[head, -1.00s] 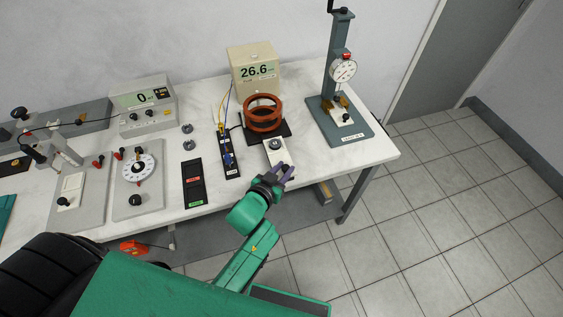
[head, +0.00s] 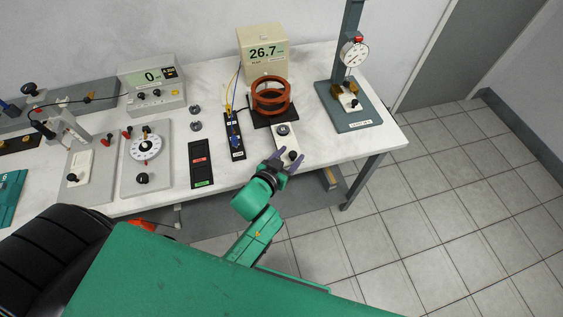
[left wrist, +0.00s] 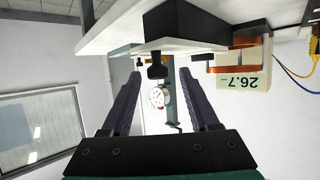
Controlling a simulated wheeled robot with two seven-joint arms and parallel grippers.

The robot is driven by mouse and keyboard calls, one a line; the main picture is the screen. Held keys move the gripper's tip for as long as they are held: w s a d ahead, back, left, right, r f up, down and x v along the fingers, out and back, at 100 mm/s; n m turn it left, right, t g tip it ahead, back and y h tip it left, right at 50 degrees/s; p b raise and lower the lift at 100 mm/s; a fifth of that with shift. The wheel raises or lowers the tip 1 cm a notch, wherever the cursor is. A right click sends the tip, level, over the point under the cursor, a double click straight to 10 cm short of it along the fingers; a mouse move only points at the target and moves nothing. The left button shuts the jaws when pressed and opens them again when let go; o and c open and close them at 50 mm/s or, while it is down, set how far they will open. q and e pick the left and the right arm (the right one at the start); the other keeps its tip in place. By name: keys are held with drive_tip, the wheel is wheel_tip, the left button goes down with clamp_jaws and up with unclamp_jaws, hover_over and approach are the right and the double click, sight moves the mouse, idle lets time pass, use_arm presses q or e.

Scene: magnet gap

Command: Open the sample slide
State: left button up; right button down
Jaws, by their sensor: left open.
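The sample slide is a pale plate (head: 279,139) in front of the red-brown coil, with a grey disc (head: 283,129) on its far part and a black knob (head: 293,155) on its near end. In the left wrist view, which is upside down, the plate (left wrist: 190,46) and the black knob (left wrist: 157,69) show ahead. My left gripper (head: 291,156) is open at the table's front edge, its purple fingers spread on either side of the knob. In the left wrist view, the knob appears between the fingertips (left wrist: 160,74); contact is not visible. My right gripper is out of view.
The coil (head: 271,96) stands on a black base before a meter (head: 264,52) reading 26.7. A dial-gauge stand (head: 350,118) is to the right. A black strip with a blue slider (head: 235,140) and a black panel (head: 200,165) lie left.

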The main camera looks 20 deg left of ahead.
use_arm(q)
drive_tip(key=b+v, duration=0.1)
drive_tip(key=v, duration=1.3)
drive_tip(key=shift+s, duration=0.1)
drive_tip(key=s+a+f+m+g+y, duration=0.1)
drive_tip(key=s+f+g, duration=0.25)
drive_tip(key=f, duration=1.15)
drive_tip(key=s+a+f+g, duration=0.2)
drive_tip(key=s+f+g, duration=0.15)
drive_tip(key=f, duration=1.15)
drive_tip(key=s+a+f+g+y, duration=0.1)
drive_tip(key=s+a+f+g, duration=0.1)
drive_tip(key=s+a+f, duration=0.3)
drive_tip(key=s+a+f+n+g+y, duration=0.1)
drive_tip(key=s+a+f+g, duration=0.2)
drive_tip(key=s+a+f, duration=0.2)
drive_tip(key=s+f, duration=0.3)
drive_tip(key=s, duration=0.2)
drive_tip(key=shift+b, duration=0.3)
